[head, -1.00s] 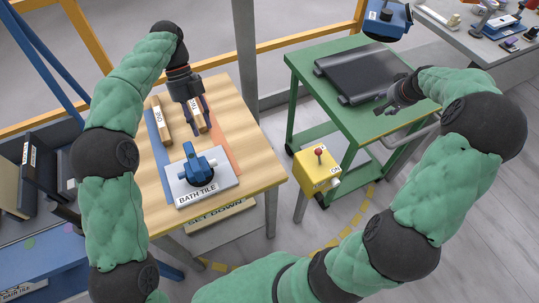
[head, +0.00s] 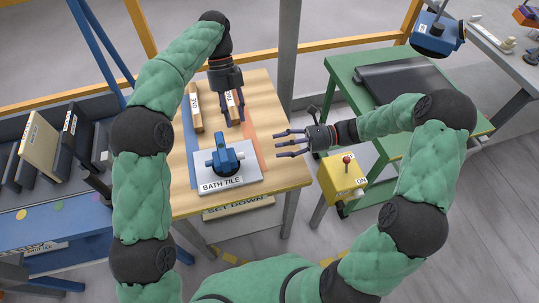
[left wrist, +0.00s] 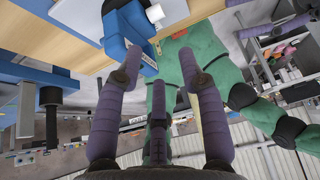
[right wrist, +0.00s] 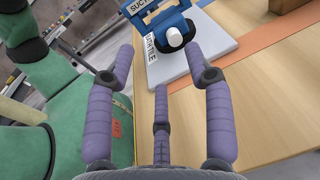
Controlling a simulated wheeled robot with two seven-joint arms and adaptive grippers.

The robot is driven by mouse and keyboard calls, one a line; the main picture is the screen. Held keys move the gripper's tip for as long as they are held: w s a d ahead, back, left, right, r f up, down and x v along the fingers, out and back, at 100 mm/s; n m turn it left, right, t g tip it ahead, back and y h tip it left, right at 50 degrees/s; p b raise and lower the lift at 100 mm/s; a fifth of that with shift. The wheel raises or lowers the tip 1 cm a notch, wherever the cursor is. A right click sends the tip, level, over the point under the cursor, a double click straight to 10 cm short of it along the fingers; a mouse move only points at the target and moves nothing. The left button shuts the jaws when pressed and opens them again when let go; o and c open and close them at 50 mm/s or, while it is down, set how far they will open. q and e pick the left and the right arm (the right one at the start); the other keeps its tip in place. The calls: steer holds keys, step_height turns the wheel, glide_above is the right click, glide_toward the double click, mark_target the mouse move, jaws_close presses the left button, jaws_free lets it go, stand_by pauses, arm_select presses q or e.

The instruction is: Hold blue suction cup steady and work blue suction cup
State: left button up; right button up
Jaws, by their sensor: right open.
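The blue suction cup (head: 226,158), with an upright blue lever and a white knob, stands on the white bath tile (head: 205,181) on the wooden table. My left gripper (head: 229,116) is open and empty behind the cup, apart from it, over the wooden blocks. The left wrist view shows part of the cup (left wrist: 120,32) beyond its spread fingers. My right gripper (head: 283,145) is open and empty at the table's right edge, its fingers toward the cup without touching. In the right wrist view the cup (right wrist: 171,32) lies beyond the fingertips.
Wooden blocks (head: 196,112) lie behind the tile on blue and orange strips. A yellow box with a red-knobbed lever (head: 342,180) stands right of the table. Farther right is a green cart (head: 345,88) with a dark slab. A dark rack (head: 38,140) stands left.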

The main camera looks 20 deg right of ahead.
mark_target(224, 156)
steer(key=s+a, duration=0.1)
steer(key=a+g, duration=0.1)
steer(key=a, duration=0.1)
steer(key=s+a+g+y, duration=0.1)
steer(key=a, duration=0.1)
steer(key=shift+s+a+f+n, duration=0.25)
steer(key=shift+s+n, duration=0.05)
steer(key=shift+n, duration=0.1)
steer(key=a, duration=1)
steer(key=shift+a, duration=0.15)
jaws_close()
steer(key=shift+f, duration=0.1)
stand_by(0.4)
